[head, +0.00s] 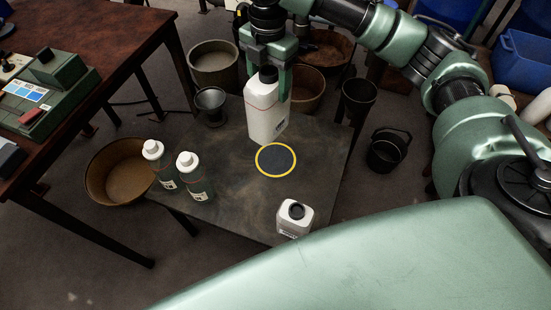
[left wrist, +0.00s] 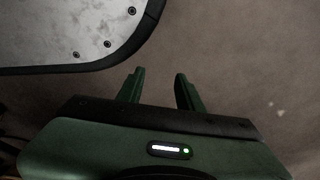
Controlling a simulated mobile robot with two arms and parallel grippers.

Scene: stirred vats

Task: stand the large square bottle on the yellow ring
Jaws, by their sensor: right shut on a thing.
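The large square bottle (head: 265,110) is white with a black cap and is upright in the head view. My right gripper (head: 270,72) is shut on it near the cap, from above. The yellow ring (head: 259,171) lies flat on the low dark table around a dark disc. The bottle's base shows just behind the ring, slightly overlapping its far edge in the picture; I cannot tell if it touches the table. My left gripper (left wrist: 158,86) is open and empty over bare floor in the left wrist view.
A smaller square bottle (head: 294,219) stands at the low table's front edge. Two white-capped bottles (head: 160,166) (head: 194,178) stand at its left. Several buckets and bowls surround the table (head: 325,160). A brown workbench (head: 110,55) is at the left.

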